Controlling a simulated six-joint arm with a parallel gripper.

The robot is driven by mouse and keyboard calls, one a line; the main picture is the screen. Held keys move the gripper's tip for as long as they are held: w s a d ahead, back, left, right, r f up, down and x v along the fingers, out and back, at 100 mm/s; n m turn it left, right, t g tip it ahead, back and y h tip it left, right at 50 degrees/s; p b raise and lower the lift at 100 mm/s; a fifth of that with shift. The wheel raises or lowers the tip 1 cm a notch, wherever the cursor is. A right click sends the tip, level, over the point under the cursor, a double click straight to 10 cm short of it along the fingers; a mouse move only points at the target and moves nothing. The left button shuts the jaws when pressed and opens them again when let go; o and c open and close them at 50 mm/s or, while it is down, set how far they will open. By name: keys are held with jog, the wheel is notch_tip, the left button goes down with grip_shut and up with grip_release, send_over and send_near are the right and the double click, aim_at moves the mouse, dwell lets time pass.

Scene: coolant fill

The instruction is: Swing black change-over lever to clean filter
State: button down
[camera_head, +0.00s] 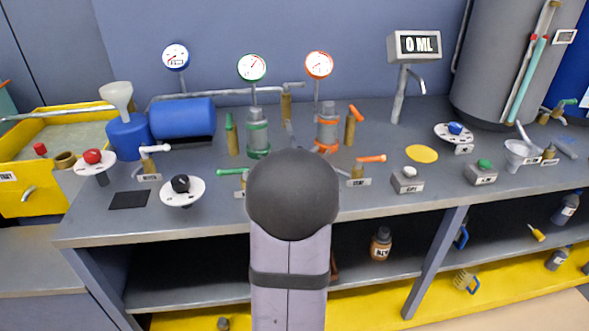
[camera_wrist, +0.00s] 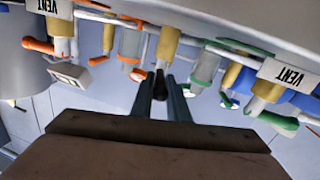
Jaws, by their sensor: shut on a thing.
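The black change-over lever (camera_wrist: 160,85) shows in the wrist view, held between the two fingers of my gripper (camera_wrist: 163,80). My gripper is shut on it. In the head view my own arm hides the gripper and most of the area in front of the brass valve (camera_head: 286,106). That valve stands between the green-banded filter (camera_head: 258,137) and the orange-banded filter (camera_head: 327,132). In the wrist view, the orange-banded filter (camera_wrist: 130,45) is left of the lever and the green-banded one (camera_wrist: 205,70) is right.
A green-handled vent valve (camera_wrist: 262,95) and an orange-handled one (camera_wrist: 62,32) flank the wrist view. Brass valves with a green handle (camera_head: 231,128) and an orange handle (camera_head: 351,122) stand beside the filters. A yellow disc (camera_head: 421,154) lies on the bench at right.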

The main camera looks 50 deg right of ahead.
jog(key=n+t+y, duration=0.1)
jog(key=s+d+n+t+y, duration=0.1)
jog(key=n+t+y, duration=0.1)
jog(key=shift+s+d+t, duration=0.3)
jog(key=shift+s, duration=0.1)
jog(key=shift+s+d+n+t+y+p, duration=0.15)
jog(key=shift+d+n+t+y+p, duration=0.15)
jog(key=shift+n+t+y, duration=0.5)
jog(key=shift+s+d+n+t+y+p, duration=0.1)
jog(key=shift+d+n+t+y+p, duration=0.35)
jog(key=shift+y, duration=0.75)
jog(key=shift+s+d+n+t+y+p, duration=0.15)
jog(key=shift+d+n+t+y, duration=0.1)
jog(key=shift+n+y, duration=0.65)
jog(key=shift+r, duration=0.1)
jog(key=c, duration=1.7)
grip_release()
jog(key=shift+b+v, duration=0.3)
jog(key=shift+v, duration=3.35)
